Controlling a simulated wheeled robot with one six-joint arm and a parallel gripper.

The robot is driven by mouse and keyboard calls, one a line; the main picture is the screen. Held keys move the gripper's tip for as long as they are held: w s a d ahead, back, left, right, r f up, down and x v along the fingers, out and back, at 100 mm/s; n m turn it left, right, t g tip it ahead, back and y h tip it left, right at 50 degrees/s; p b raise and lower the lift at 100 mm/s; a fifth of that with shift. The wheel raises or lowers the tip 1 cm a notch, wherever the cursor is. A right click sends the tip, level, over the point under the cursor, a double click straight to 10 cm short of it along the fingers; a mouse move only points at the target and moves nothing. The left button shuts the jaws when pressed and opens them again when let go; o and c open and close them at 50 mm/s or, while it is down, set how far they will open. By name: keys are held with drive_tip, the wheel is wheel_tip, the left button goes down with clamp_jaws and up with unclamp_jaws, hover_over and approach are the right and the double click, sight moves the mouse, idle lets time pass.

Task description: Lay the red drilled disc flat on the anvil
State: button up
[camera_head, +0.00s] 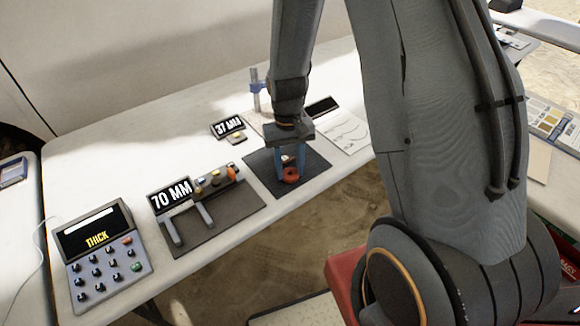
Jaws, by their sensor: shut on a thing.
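The red drilled disc (291,176) is between the blue fingers of my gripper (291,168), low over a dark square mat (263,184) near the table's front edge. My gripper points down and is shut on the disc. A dark hole shows in the disc; I cannot tell whether it touches the mat. A blue-grey post gauge (255,91) stands behind, to the left of my arm, near a small "37 MM" display (228,126). I cannot make out the anvil for certain; my arm hides part of that area.
A caliper-like device (188,222) with a "70 MM" display (170,195) lies left of the mat. A keypad box (99,253) reading "THICK" stands at front left. A white sheet (345,130) lies right of my gripper. The table's back left is clear.

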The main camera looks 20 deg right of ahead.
drive_tip(key=shift+f, duration=0.2)
drive_tip(key=o, duration=1.1)
drive_tip(key=shift+c, duration=0.2)
